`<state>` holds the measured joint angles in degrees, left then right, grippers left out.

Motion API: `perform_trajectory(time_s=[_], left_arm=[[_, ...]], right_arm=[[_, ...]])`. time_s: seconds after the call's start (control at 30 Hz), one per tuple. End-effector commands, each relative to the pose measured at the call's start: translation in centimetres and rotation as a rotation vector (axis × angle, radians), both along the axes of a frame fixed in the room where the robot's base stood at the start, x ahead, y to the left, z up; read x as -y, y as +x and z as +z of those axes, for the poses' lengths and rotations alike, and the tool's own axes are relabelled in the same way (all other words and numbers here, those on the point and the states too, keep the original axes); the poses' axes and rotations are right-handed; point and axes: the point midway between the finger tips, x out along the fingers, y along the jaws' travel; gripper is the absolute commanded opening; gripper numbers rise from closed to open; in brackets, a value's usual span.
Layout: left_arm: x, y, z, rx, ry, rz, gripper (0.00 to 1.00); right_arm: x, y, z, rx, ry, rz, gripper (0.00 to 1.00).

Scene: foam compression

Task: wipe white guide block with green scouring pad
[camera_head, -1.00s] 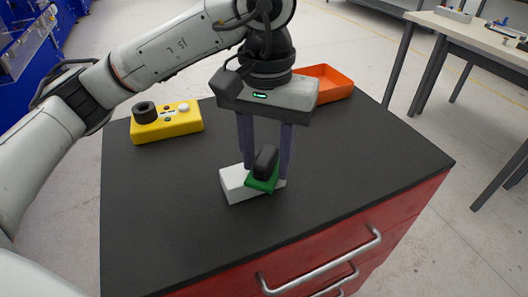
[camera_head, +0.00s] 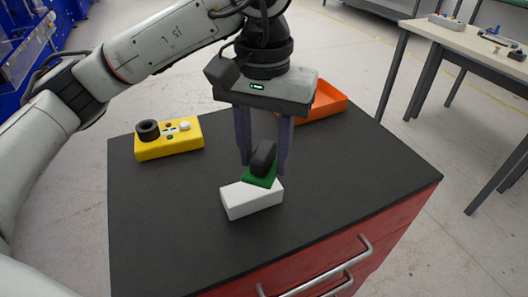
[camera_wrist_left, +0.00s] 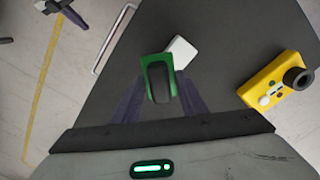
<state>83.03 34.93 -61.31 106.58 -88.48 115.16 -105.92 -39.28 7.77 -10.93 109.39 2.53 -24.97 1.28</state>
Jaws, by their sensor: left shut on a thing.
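The white guide block (camera_head: 246,203) lies on the dark top of a red cabinet, near the middle. Part of its upper face is hidden by the green scouring pad (camera_head: 257,182), which has a black grip (camera_head: 263,157) on top. My left gripper (camera_head: 264,170) points down and is shut on the pad, holding it tilted over the block's back part. I cannot tell whether pad and block touch. In the left wrist view the pad (camera_wrist_left: 146,78) is between the fingers, with the block (camera_wrist_left: 182,50) partly hidden behind it.
A yellow control box (camera_head: 169,143) with a black knob stands at the back left. An orange tray (camera_head: 328,100) is at the back right, behind the gripper. The cabinet top (camera_head: 360,175) is clear at the right and front. A separate table (camera_head: 462,38) stands farther off.

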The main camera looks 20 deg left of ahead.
Motion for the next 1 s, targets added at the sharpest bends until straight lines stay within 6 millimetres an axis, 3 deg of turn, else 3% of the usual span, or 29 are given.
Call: perform_trajectory(time_s=[0.23, 0.57, 1.0], left_arm=[[0.0, 0.0, 0.3, 0.001, 0.000, 0.000, 0.21], [0.0, 0.0, 3.0, 0.000, 0.000, 0.000, 0.21], [0.0, 0.0, 2.9, 0.000, 0.000, 0.000, 0.21]], right_arm=[[0.0, 0.0, 0.2, 0.000, 0.000, 0.000, 0.00], [0.0, 0.0, 2.1, 0.000, 0.000, 0.000, 0.00], [0.0, 0.0, 2.0, -0.001, 0.000, 0.000, 0.00]])
